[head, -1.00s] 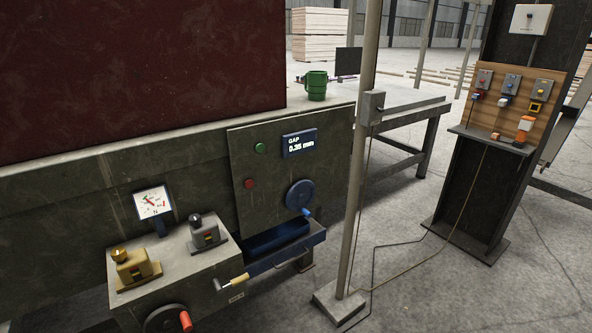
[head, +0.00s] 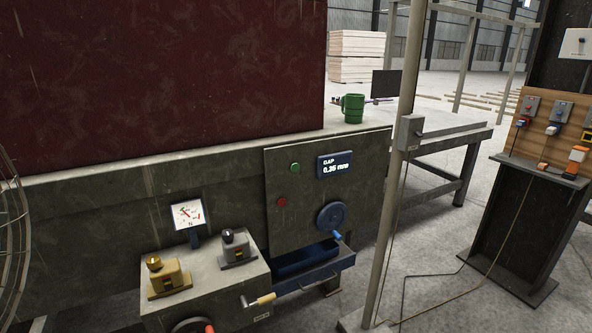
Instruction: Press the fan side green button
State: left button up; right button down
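A small round green button (head: 295,167) is on the upper left of the dark panel (head: 300,225) on the machine's front. A red button (head: 282,202) is below it. A round wire cage (head: 12,235), which looks like a fan guard, is cut off at the left edge. No green button shows on its visible part. Neither of my grippers is in view.
The panel also has a gap display (head: 334,165) reading about 0.35 mm and a blue handwheel (head: 331,216). A cabinet with a gauge (head: 188,213) juts out below. A thin post (head: 398,150) stands right of the panel.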

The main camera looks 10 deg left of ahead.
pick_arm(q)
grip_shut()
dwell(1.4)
